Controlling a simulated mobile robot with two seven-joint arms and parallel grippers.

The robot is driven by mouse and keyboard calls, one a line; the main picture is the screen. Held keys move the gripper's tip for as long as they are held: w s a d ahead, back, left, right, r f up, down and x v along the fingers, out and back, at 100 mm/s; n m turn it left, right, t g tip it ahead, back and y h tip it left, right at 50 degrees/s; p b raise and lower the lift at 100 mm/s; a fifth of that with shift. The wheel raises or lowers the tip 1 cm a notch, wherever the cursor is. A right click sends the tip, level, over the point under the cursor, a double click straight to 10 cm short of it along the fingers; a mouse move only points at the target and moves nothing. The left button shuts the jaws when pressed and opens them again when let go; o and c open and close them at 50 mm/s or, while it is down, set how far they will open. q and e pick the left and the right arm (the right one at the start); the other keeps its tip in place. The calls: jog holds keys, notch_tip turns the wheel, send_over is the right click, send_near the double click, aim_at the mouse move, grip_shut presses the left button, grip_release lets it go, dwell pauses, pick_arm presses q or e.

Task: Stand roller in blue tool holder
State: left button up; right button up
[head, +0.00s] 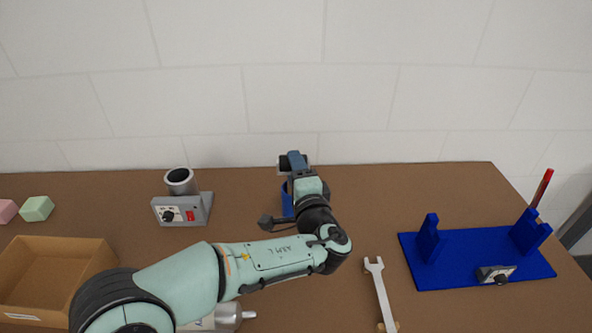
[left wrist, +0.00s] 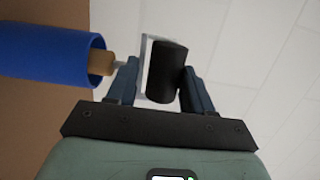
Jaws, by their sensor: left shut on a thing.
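The roller has a black cylinder (left wrist: 168,72), a pale metal frame and a tan handle (left wrist: 101,62). My left gripper (left wrist: 160,88) is shut on the roller, with the black cylinder and frame between its fingers. The blue tool holder (left wrist: 45,55) is a round tube at the left of the left wrist view. The handle appears to reach into its mouth, and the frame end stays outside. In the head view my left gripper (head: 293,160) is above the blue tool holder (head: 287,198), which my arm partly hides. My right gripper is not in view.
A grey device with a cup (head: 180,180) stands left of the holder. A cardboard box (head: 50,275) and foam blocks (head: 37,208) are farther left. A wrench (head: 380,290) lies right of my arm. A blue base (head: 470,265) with uprights and a red rod (head: 542,187) is at right.

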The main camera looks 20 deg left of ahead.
pick_arm(q)
jog(key=o, duration=1.4)
jog(key=v, duration=1.3)
jog(key=shift+s+b, duration=0.15)
jog(key=shift+b, duration=0.25)
jog(key=shift+d, duration=0.15)
